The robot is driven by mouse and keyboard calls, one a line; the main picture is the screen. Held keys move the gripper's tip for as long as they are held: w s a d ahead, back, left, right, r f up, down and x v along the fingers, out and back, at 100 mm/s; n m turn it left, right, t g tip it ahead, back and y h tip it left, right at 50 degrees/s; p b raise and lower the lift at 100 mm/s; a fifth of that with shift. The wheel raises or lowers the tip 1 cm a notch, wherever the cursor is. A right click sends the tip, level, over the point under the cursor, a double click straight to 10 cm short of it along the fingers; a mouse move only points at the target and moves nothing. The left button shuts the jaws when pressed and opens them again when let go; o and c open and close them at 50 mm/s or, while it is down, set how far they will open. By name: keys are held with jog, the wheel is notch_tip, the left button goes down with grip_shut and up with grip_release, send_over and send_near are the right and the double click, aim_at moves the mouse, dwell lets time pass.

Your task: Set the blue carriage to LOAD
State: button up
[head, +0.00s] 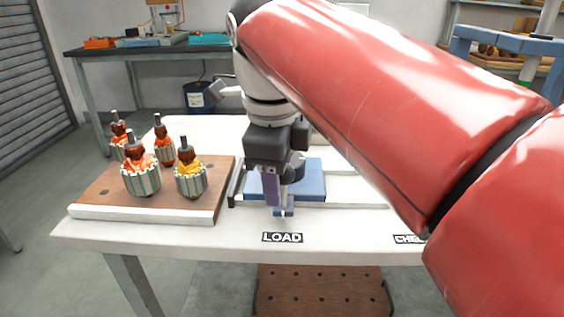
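The blue carriage (312,186) is a flat blue block on the rails of the white table, behind the LOAD label (282,237) and roughly in line with it. My gripper (276,198) points down just at the carriage's front left, close above the tab. A purple finger shows on its left side; the other finger is hard to make out. I cannot tell whether the fingers touch the tab or are closed on it.
A wooden board (90,196) at the left of the table (140,238) holds several wound armatures (141,177). A second label, partly hidden by my arm, starts with CHE (406,239). A brown perforated shelf (320,290) sits below.

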notch_tip(320, 180, up, 8)
jog(key=s+p, duration=0.1)
jog(key=shift+s+a+f+p, duration=0.15)
jog(key=shift+s+f+p, duration=0.05)
jog(key=shift+s+p, duration=0.1)
dwell(0.5)
